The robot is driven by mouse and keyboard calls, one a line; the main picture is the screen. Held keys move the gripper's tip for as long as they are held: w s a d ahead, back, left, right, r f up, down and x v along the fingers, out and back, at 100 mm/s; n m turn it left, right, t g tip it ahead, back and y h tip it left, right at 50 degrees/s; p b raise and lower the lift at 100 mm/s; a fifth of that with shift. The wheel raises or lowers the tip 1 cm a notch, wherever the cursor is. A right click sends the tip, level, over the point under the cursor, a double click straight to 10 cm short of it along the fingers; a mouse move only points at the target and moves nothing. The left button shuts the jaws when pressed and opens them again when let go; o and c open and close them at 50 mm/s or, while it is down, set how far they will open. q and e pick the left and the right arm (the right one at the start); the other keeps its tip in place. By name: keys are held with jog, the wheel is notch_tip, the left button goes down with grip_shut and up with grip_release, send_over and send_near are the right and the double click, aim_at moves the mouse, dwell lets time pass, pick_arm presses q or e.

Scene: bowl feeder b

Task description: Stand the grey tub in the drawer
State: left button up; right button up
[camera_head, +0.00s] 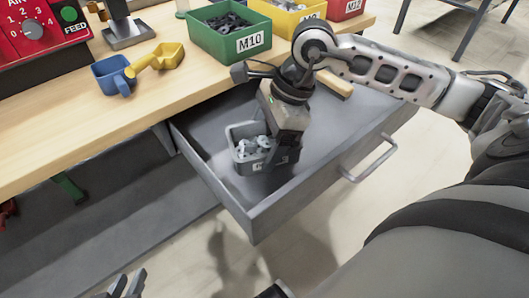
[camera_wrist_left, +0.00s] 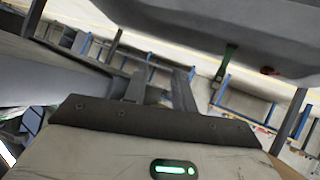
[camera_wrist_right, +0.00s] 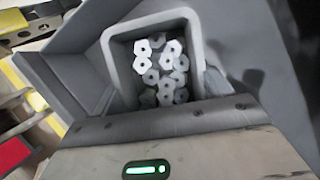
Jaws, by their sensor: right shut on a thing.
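The grey tub (camera_head: 241,161) holds several pale hex nuts and is upright inside the open grey drawer (camera_head: 203,140), near its front left part. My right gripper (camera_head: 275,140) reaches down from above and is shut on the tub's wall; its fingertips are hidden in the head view. In the right wrist view the tub's rim (camera_wrist_right: 112,62) and nuts lie just beyond the gripper. Whether the tub's base touches the drawer floor I cannot tell. My left gripper (camera_head: 127,284) is open and empty, low at the bottom left, away from the drawer; its two fingers show apart in the left wrist view (camera_wrist_left: 160,88).
The wooden bench (camera_head: 60,135) runs behind the drawer. It carries blue (camera_head: 112,78) and yellow (camera_head: 168,56) scoops, a green M10 bin (camera_head: 240,45), yellow and red bins, and a red feeder box (camera_head: 40,50). A tan block (camera_head: 335,83) lies at the drawer's back right.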

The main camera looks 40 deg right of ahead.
aim_at(265, 150)
jog(key=f+b, duration=0.2)
jog(key=f, duration=0.1)
jog(key=shift+w+d+f, duration=0.1)
jog(key=shift+w+d, duration=0.05)
jog(key=shift+d, duration=0.05)
jog(key=shift+f, duration=0.35)
jog(key=shift+r, duration=0.15)
jog(key=shift+f, duration=0.2)
jog(key=o, duration=1.2)
jog(key=shift+c, duration=0.2)
pick_arm(q)
jog(key=shift+w+d+r+t+h, duration=0.1)
jog(key=shift+d+r+t+h, duration=0.1)
jog(key=shift+r+t, duration=0.2)
jog(key=shift+w+d+r+t+h, duration=0.1)
jog(key=shift+d+r+t+h, duration=0.15)
jog(key=shift+r, duration=0.25)
pick_arm(e)
jog(key=shift+r, duration=0.1)
pick_arm(q)
jog(key=shift+a, duration=0.1)
